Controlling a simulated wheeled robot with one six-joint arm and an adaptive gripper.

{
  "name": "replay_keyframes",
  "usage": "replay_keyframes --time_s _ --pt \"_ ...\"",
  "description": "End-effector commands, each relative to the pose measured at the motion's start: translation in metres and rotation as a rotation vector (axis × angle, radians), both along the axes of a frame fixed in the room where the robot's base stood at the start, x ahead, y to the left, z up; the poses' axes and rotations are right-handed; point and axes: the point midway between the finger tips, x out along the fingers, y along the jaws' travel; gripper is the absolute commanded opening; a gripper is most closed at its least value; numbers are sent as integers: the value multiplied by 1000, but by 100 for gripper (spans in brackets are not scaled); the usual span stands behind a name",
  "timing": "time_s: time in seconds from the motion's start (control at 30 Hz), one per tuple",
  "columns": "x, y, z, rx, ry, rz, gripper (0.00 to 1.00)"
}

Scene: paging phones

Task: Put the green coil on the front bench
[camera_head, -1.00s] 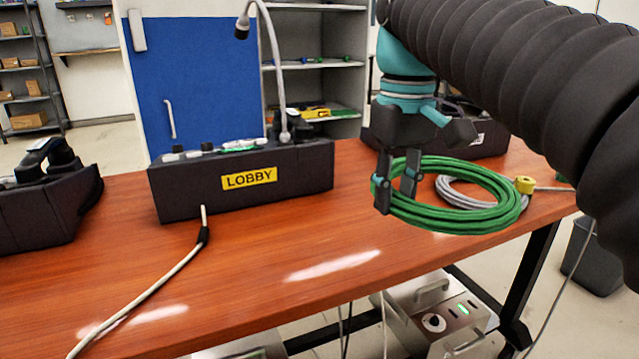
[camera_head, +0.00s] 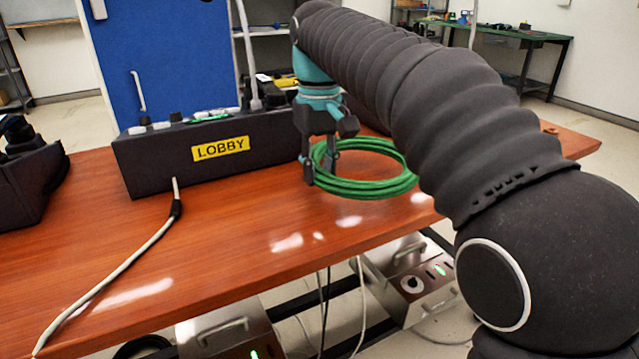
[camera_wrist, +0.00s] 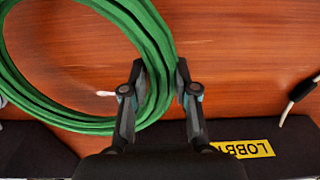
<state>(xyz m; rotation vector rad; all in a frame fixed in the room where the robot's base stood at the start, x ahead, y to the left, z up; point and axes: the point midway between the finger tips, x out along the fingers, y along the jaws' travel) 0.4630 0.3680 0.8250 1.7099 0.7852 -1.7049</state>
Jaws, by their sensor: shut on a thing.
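My gripper (camera_head: 320,172) is shut on the near-left side of the green coil (camera_head: 365,190). The coil hangs out to the right of the fingers, roughly level, and appears held above the wooden bench (camera_head: 250,225). In the wrist view, the green strands (camera_wrist: 155,45) pass between the two fingers of my gripper (camera_wrist: 160,68), with wood behind them. My arm hides part of the bench on the right. A bench with a green top (camera_head: 505,32) stands far back right; I cannot tell which bench is called front.
A black LOBBY paging unit (camera_head: 205,165) with a gooseneck microphone stands left of my gripper. Another black unit (camera_head: 30,185) sits at the left edge. A pale cable (camera_head: 120,275) crosses the bench. A blue cabinet (camera_head: 160,60) stands behind. The bench's middle front is clear.

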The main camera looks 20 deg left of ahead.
Motion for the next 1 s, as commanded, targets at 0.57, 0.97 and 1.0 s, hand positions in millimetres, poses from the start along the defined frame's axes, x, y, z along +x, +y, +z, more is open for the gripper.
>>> replay_keyframes --time_s 0.57,0.97,1.0 --pt "-1 -1 -32 -1 2 0 51" --pt "0 -1 -27 -1 1 0 54" --pt "0 0 -23 0 0 0 54"
